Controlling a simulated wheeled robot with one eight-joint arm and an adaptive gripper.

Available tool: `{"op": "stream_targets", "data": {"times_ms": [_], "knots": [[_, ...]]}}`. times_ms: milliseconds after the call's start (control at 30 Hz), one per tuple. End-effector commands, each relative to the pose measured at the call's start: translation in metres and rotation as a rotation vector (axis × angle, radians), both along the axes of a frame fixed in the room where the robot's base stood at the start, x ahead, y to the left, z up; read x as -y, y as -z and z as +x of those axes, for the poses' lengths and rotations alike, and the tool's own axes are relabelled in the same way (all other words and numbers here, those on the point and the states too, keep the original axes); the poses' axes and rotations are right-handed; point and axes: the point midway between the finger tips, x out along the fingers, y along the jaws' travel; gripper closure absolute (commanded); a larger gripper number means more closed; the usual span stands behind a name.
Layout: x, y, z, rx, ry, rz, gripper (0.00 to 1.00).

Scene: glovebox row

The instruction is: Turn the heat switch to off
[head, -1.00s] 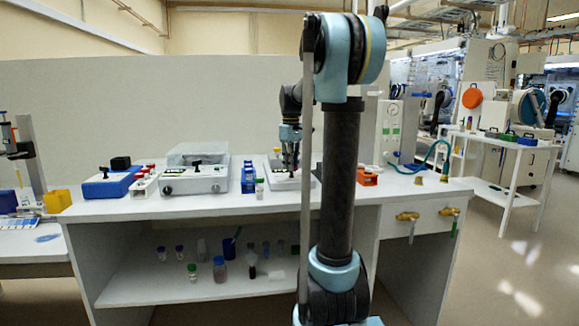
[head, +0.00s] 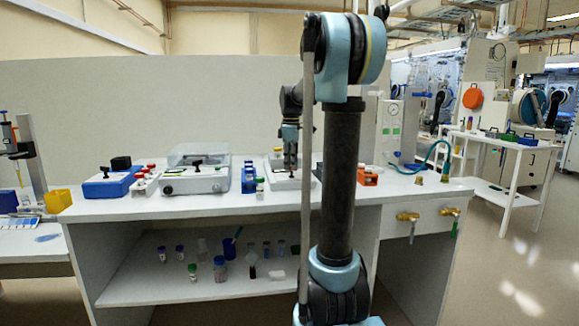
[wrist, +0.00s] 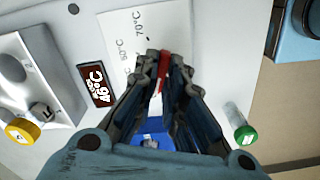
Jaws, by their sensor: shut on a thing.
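The white heating device (head: 273,163) stands on the bench, partly hidden behind my arm. In the wrist view, its panel (wrist: 60,22) has a dark display (wrist: 95,84) reading about 46°C and a white scale label (wrist: 128,25) with temperature marks. A narrow red piece, which looks like the heat switch (wrist: 163,70), shows between my fingertips. My gripper (wrist: 166,62) is shut on it, pointing down at the panel. The fingers hide most of the switch, and I cannot read its setting. In the head view, my gripper (head: 291,172) is over the device.
A blue vial rack (head: 249,180) and a green-capped vial (wrist: 244,134) are close to my gripper. A grey device (head: 194,182) and a blue device (head: 107,186) stand further left. An orange rack (head: 367,178) is to the right. The bench's front strip is mostly clear.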

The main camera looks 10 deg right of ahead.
Motion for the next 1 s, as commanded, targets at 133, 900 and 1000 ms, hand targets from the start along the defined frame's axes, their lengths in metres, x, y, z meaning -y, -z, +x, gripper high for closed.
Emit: {"op": "stream_targets", "data": {"times_ms": [133,900,1000], "knots": [[0.002,-0.001,0.002,0.004,0.000,-0.004,1.00],[0.001,-0.015,0.001,0.001,0.000,-0.002,0.70],[0.001,-0.031,0.001,0.001,0.000,-0.002,0.70]]}}
